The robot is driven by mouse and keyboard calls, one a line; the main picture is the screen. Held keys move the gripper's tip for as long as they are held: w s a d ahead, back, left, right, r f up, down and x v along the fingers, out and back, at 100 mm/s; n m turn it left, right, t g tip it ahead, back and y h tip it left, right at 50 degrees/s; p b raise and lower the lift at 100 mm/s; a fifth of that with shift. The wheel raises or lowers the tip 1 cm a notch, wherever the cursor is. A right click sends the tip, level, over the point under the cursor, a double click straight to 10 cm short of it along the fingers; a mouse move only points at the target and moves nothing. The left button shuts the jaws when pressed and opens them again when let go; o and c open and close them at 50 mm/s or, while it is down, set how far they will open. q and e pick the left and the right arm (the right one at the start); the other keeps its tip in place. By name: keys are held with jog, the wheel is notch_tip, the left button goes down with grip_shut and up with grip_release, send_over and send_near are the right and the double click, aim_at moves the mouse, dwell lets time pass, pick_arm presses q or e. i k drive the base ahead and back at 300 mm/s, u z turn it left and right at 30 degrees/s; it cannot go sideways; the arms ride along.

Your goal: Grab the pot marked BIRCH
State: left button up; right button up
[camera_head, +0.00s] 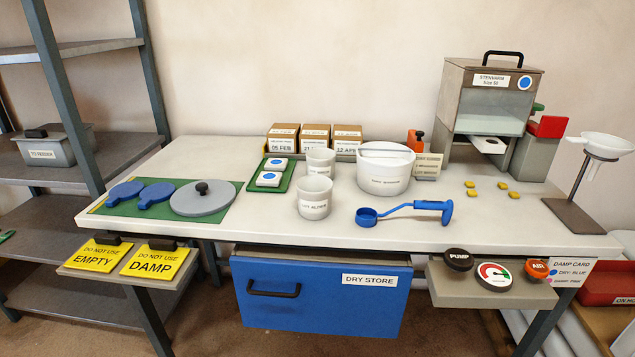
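Two small light-grey pots stand on the table. The front pot (314,209) has a label that appears to read ALDER. The other pot (320,155) stands just behind it, partly hidden by it; its label is too small for me to read surely. No label that I can clearly read as BIRCH shows. Neither of my grippers is in view, and nothing is holding either pot.
A green tray (255,184) with two white blocks is left. Boxes (315,128) stand behind. The front table edge (300,234) near the pots is clear.

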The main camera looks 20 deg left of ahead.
aim_at(319, 161)
jog(key=z, duration=1.45)
jog(key=i, duration=1.3)
jog(key=u, duration=3)
